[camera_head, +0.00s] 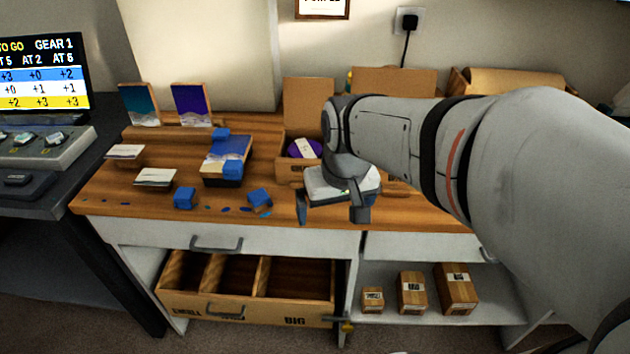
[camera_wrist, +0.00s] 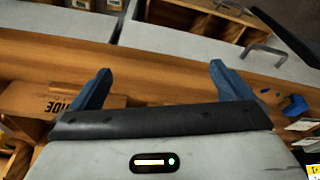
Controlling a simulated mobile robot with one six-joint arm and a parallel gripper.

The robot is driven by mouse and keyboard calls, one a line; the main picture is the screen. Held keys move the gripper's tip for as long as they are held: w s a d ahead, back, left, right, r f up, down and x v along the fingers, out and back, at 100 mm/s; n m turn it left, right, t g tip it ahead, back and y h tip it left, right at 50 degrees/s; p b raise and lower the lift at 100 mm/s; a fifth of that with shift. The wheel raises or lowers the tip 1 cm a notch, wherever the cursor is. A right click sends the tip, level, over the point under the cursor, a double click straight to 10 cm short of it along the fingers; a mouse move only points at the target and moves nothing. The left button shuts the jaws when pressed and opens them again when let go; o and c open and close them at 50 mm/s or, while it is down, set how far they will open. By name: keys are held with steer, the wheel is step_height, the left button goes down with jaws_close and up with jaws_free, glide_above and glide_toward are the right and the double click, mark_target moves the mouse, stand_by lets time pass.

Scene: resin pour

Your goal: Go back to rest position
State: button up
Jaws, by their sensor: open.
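My gripper (camera_head: 331,212) is above the front part of the wooden worktop (camera_head: 240,218), right of its middle. In the wrist view the two blue fingers of my gripper (camera_wrist: 160,72) stand wide apart. Only bare wood and the white front of the bench show between them, so it is empty. In the head view my arm reaches in from the right and hides part of the worktop's right side.
Blue blocks (camera_head: 185,198) and a stacked panel (camera_head: 230,160) sit left of my gripper. An open cardboard box (camera_head: 290,172) with a purple item stands behind it. Below, a drawer (camera_head: 250,310) is pulled out. Cartons (camera_head: 411,293) stand on the shelf. A monitor (camera_head: 42,75) is far left.

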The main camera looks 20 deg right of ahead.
steer(key=s+f+g, duration=0.1)
steer(key=s+f, duration=0.3)
steer(key=s, duration=0.2)
